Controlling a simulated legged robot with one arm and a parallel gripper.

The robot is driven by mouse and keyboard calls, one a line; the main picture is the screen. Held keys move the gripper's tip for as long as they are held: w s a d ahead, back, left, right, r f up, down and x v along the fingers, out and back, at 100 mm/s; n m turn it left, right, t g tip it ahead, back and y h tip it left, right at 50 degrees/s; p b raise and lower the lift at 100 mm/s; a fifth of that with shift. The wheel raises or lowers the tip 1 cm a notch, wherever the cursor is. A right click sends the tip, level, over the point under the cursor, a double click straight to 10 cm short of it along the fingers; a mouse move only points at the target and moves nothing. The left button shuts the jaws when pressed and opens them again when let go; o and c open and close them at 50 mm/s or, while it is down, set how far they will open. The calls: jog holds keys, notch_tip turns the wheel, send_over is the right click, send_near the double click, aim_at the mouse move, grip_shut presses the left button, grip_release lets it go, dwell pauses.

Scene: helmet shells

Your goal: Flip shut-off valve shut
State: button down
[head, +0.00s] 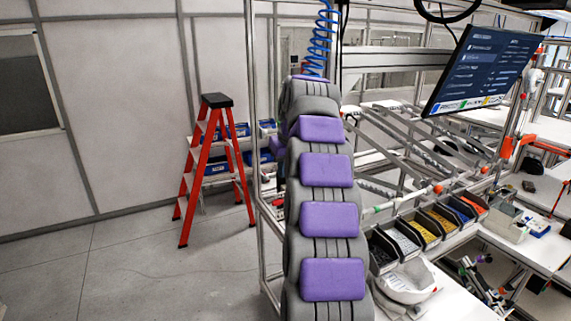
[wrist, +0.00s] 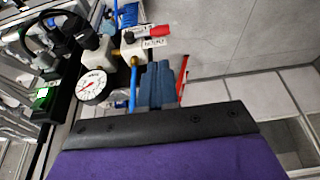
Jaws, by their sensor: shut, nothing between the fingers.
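The shut-off valve with a red lever (wrist: 148,32) shows at the upper middle of the wrist view. Its lever points right from a brass fitting, with a white label just below. A white pressure gauge (wrist: 93,86) sits left of and below the valve. My gripper (wrist: 158,68) shows as blue-grey fingers, shut and empty, just below the valve. The fingers look apart from the lever, though the depth gap is hard to judge. In the head view my padded arm reaches away toward the frame, and its far end hides the valve and gripper.
A blue coiled hose (head: 319,40) hangs above my arm's far end. A red stepladder (head: 214,165) stands to the left on open floor. A monitor (head: 480,68) and a workbench with parts bins (head: 420,232) are to the right.

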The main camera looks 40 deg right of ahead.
aim_at(275, 205)
jog(key=a+p+x, duration=0.1)
jog(key=x, duration=0.9)
jog(key=shift+s+d+f, duration=0.15)
jog(key=shift+s+d, duration=0.1)
jog(key=shift+f, duration=0.1)
jog(key=h+b, duration=0.1)
jog(key=a+f+h+b, duration=0.1)
jog(key=shift+f+n+h+b, duration=0.3)
jog(key=f+h+b, duration=0.1)
jog(key=g+h+b, duration=0.1)
jog(key=shift+w+a+f+n+b, duration=0.1)
jog(key=shift+a+f+n+b, duration=0.1)
jog(key=shift+f+n+b, duration=0.15)
notch_tip(275, 205, down, 7)
jog(key=d+n+h+b, duration=0.2)
jog(key=h+b, duration=0.9)
jog(key=b, duration=0.4)
jog(key=shift+s+d+r+n+g, duration=0.25)
jog(key=shift+s+d+n+g, duration=0.05)
jog(key=shift+s+d+n, duration=0.1)
jog(key=shift+d+b, duration=0.2)
jog(key=shift+b, duration=0.15)
